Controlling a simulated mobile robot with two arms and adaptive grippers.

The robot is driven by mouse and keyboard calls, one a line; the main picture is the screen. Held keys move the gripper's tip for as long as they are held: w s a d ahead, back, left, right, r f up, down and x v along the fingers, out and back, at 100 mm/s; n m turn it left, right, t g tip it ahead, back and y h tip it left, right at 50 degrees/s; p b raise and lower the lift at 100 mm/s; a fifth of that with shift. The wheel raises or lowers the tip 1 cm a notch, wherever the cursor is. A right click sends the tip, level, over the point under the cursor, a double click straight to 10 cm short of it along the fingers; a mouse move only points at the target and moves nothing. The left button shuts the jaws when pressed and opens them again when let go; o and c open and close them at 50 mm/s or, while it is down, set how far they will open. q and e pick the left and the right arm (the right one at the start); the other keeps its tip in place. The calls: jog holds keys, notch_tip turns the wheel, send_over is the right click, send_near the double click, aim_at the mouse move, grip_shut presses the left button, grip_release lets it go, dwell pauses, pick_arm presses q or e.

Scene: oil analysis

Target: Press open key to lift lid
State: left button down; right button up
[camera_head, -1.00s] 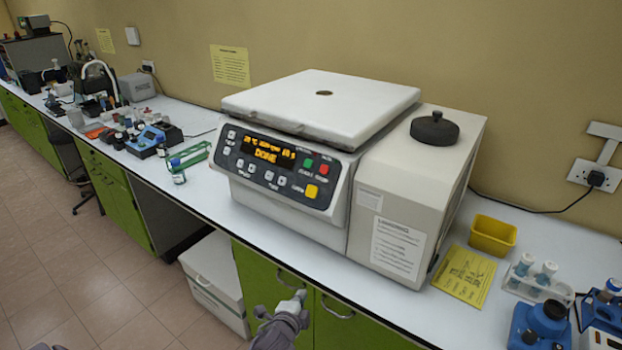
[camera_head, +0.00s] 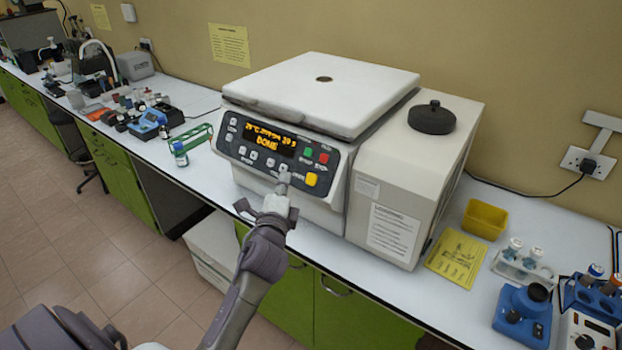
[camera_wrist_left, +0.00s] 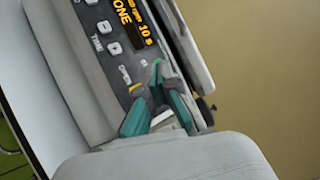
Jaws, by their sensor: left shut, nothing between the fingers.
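The centrifuge's white lid (camera_head: 355,84) lies closed on top of the machine. Its dark control panel (camera_head: 236,148) shows DONE in orange on the display (camera_head: 268,141). The yellow open key (camera_head: 311,179) is at the panel's lower right and is partly visible in the left wrist view (camera_wrist_left: 135,88), beside its OPEN label. My left gripper (camera_head: 284,180) is shut and empty in front of the panel, just left of the yellow key. In the left wrist view its teal fingers (camera_wrist_left: 157,72) reach over the panel beside that key; I cannot tell whether they touch it. My right gripper is not in view.
Green (camera_head: 308,153) and red (camera_head: 324,158) keys sit above the yellow one. A black knob (camera_head: 432,118) tops the housing at right. A yellow bin (camera_head: 484,219) and tube rack (camera_head: 522,263) stand right; a small bottle (camera_head: 180,154) and green rack (camera_head: 192,136) stand left.

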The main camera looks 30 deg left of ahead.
aim_at(312, 179)
pick_arm(q)
jog(key=w+f+b, duration=0.4)
jog(key=w+b, duration=0.2)
jog(key=w, duration=0.1)
jog(key=shift+w+d+f, duration=0.2)
jog(key=shift+d+f, duration=0.1)
jog(key=shift+f, duration=0.1)
dwell(1.0)
jog(key=shift+w+f+b, duration=0.1)
jog(key=shift+b, duration=0.2)
jog(key=shift+w+f, duration=0.1)
jog(key=shift+w, duration=0.15)
